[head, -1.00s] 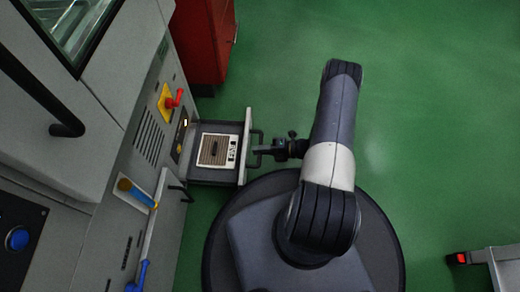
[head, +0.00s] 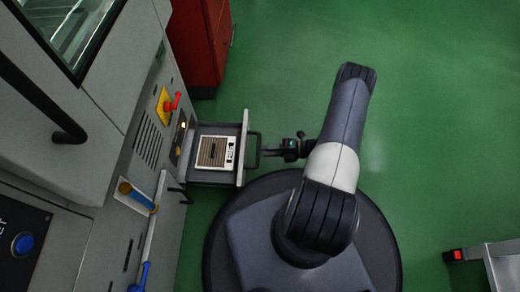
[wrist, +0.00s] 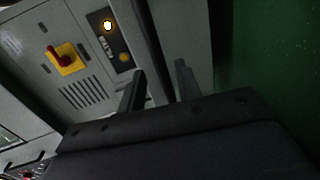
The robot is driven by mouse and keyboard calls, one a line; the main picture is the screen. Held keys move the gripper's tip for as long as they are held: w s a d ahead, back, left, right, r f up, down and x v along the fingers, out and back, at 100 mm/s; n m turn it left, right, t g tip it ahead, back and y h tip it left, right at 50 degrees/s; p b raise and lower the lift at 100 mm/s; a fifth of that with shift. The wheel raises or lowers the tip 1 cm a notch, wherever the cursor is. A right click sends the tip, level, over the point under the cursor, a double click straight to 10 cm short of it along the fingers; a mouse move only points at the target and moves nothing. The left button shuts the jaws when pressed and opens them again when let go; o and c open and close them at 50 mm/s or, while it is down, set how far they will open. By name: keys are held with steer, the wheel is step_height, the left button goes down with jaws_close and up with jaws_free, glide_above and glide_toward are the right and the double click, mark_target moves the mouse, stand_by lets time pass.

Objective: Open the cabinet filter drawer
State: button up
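The cabinet filter drawer (head: 242,147) stands pulled out from the grey cabinet (head: 108,95) in the head view. A framed filter (head: 215,152) with brown slats lies inside it. The drawer's dark loop handle (head: 259,150) is on its outer face. My gripper (head: 265,153) is just to the right of the handle, its fingertips at or very near it. In the wrist view my gripper (wrist: 160,88) shows two fingers apart, with no handle visible between them. The fingers look open and empty.
A red cabinet (head: 200,45) stands beyond the drawer. A red knob on a yellow plate (head: 166,106) and a blue-handled tool (head: 138,195) are on the grey cabinet's face. A grey cart (head: 495,262) is at lower right.

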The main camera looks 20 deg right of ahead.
mark_target(257, 151)
steer(key=p+v, duration=0.1)
steer(key=v, duration=0.5)
steer(key=shift+s+d, duration=0.1)
steer(key=b+x, duration=0.2)
steer(key=x, duration=0.8)
steer(key=shift+b, duration=0.3)
steer(key=shift+a, duration=0.3)
steer(key=shift+w+a, duration=0.1)
steer(key=shift+w, duration=0.1)
steer(key=shift+w+a, duration=0.1)
steer(key=shift+a, duration=0.1)
